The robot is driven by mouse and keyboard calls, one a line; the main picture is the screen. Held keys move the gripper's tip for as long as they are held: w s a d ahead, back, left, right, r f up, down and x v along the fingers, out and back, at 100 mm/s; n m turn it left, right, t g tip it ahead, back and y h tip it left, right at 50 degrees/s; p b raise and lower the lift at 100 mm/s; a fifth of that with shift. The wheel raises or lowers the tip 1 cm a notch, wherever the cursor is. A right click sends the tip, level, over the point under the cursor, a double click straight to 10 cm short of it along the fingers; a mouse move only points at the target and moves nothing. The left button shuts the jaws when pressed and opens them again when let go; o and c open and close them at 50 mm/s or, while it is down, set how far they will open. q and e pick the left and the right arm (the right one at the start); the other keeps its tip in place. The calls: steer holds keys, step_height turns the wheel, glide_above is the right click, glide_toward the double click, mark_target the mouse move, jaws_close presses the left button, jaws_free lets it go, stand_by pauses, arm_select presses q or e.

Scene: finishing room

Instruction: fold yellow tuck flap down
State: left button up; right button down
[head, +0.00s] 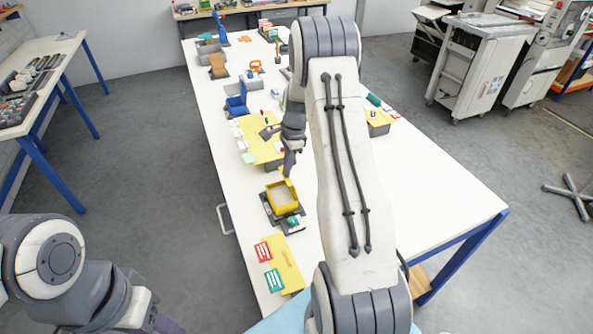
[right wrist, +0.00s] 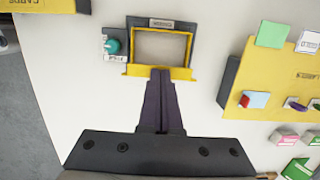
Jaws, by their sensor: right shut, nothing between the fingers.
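A yellow open-topped box (head: 281,207) sits in a dark holder on the white table, and its pale inside shows. In the right wrist view the box (right wrist: 189,48) is seen from above, with a yellow strip, which looks like the tuck flap (right wrist: 136,70), along the edge nearest my fingers. In the head view a yellow flap (head: 290,188) stands up at the box's far side. My right gripper (head: 288,172) is shut and empty, its tips at that flap; I cannot tell whether they touch. The fingertips (right wrist: 160,72) overlap the strip's middle. Only a dark end of my left gripper (head: 168,324) shows.
A teal knob (right wrist: 113,46) on a dark block stands beside the box. A yellow mat (head: 288,262) with red and green cards lies nearer. A yellow board (head: 262,152) with small items lies beyond the box. Bare white table lies right of my right arm.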

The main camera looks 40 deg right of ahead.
stand_by(0.3)
step_height(320, 180, up, 10)
steer(key=p, duration=0.8)
stand_by(0.4)
